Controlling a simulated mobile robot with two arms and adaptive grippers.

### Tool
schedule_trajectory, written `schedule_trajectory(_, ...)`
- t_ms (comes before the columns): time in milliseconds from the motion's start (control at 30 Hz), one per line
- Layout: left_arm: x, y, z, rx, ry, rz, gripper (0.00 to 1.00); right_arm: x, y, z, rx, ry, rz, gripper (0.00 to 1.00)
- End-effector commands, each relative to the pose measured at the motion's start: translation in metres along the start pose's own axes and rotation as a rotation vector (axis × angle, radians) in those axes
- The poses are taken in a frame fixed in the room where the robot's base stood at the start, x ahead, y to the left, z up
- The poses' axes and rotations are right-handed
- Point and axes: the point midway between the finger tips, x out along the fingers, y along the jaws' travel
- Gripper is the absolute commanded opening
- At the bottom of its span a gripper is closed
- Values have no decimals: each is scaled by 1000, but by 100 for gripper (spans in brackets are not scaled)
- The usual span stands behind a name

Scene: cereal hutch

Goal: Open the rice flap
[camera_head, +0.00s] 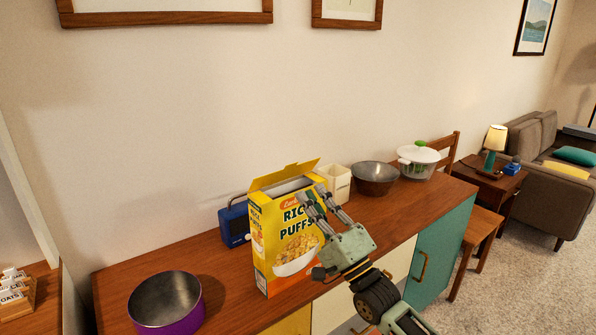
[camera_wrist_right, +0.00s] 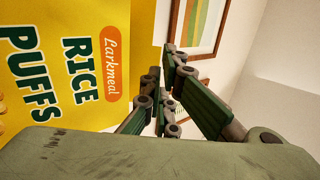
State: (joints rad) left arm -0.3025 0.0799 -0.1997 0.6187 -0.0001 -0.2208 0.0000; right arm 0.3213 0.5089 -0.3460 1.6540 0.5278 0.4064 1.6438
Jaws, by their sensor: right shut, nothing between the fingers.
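The yellow Rice Puffs box (camera_head: 267,238) stands upright on the wooden hutch top. A yellow flap (camera_head: 283,176) stands raised along the back of its top, and a grey area shows inside the top edges. My right gripper (camera_head: 318,203) is shut and empty, in front of the box's upper right front, hiding part of the lettering. In the right wrist view the box front (camera_wrist_right: 75,60) fills the left side, with the right gripper's fingers (camera_wrist_right: 160,95) just right of it. I cannot tell whether they touch it. My left gripper is not in view.
A purple bowl (camera_head: 167,303) stands left of the box and a blue radio (camera_head: 234,224) behind it. A cream container (camera_head: 337,182), a dark bowl (camera_head: 375,178) and a white lidded pot (camera_head: 418,162) stand to the right. The wood between purple bowl and box is clear.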

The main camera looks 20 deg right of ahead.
Motion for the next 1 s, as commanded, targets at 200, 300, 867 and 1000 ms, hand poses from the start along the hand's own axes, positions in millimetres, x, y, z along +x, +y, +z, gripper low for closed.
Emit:
schedule_trajectory(200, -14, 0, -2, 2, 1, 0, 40, 44, -2, 0, -1, 1, -1, 0)
schedule_trajectory(300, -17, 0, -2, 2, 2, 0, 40, 56, -1, 0, -1, 1, 0, 0)
schedule_trajectory(867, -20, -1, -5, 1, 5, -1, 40, 67, 1, 0, -2, 0, 3, 0)
schedule_trajectory(1000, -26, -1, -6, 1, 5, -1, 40, 69, -2, 0, -3, 0, 17, 0)
